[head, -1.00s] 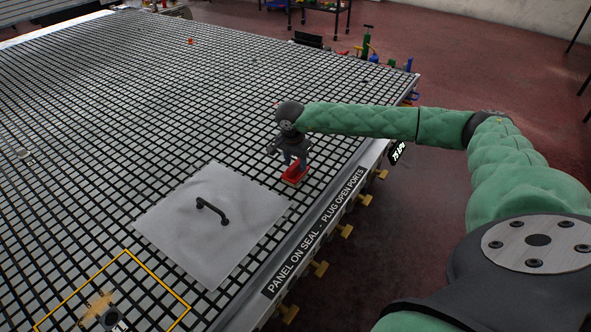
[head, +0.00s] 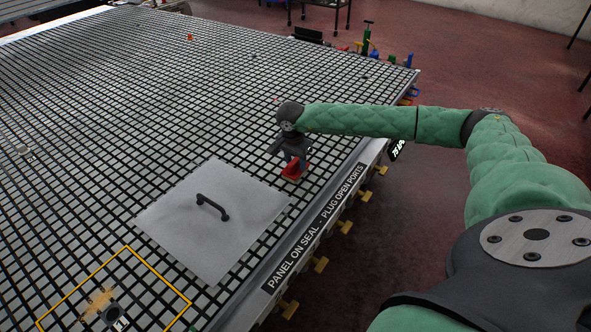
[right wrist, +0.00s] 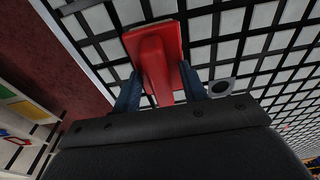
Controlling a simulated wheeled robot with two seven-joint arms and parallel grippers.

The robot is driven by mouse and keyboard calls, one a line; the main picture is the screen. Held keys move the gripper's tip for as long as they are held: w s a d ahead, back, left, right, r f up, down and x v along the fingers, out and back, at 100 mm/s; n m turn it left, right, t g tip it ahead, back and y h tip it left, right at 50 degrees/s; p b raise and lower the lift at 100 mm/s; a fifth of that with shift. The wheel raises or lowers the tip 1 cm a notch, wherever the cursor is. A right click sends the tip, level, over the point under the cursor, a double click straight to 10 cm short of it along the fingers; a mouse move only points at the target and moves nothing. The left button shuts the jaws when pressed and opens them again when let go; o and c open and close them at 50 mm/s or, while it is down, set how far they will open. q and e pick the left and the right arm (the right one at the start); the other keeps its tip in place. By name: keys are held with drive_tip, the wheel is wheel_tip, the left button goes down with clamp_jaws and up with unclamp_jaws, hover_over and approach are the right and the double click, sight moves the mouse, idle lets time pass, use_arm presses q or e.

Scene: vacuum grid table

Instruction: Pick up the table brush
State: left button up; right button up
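The table brush (head: 291,174) is red, with a flat block and a raised handle. It is on the grid table near its right edge, beyond the grey panel. My right gripper (head: 294,162) is over it and partly hides it in the head view. In the right wrist view the brush (right wrist: 155,62) has its handle between the two blue fingers of my right gripper (right wrist: 160,82). The fingers stand apart, one on each side, with a visible gap at least on the right. My left gripper is not in view.
The grey panel (head: 180,235) with a black handle (head: 212,206) lies on the grid table (head: 120,110) left of the brush. A yellow-outlined square is at the bottom left. The grid beyond is mostly clear.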

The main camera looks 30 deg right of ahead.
sight(296, 158)
clamp_jaws()
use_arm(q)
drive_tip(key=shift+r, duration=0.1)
use_arm(e)
drive_tip(key=shift+r, duration=0.2)
drive_tip(key=shift+r+p, duration=0.3)
wheel_tip(296, 158, up, 4)
drive_tip(key=shift+w+f, duration=0.1)
drive_tip(key=shift+f, duration=0.15)
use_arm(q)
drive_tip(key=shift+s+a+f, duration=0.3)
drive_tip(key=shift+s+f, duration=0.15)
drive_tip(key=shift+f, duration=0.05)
use_arm(e)
drive_tip(key=s+d+r, duration=0.4)
drive_tip(key=s+r, duration=0.2)
drive_tip(key=s, duration=0.5)
drive_tip(key=shift+r, duration=0.35)
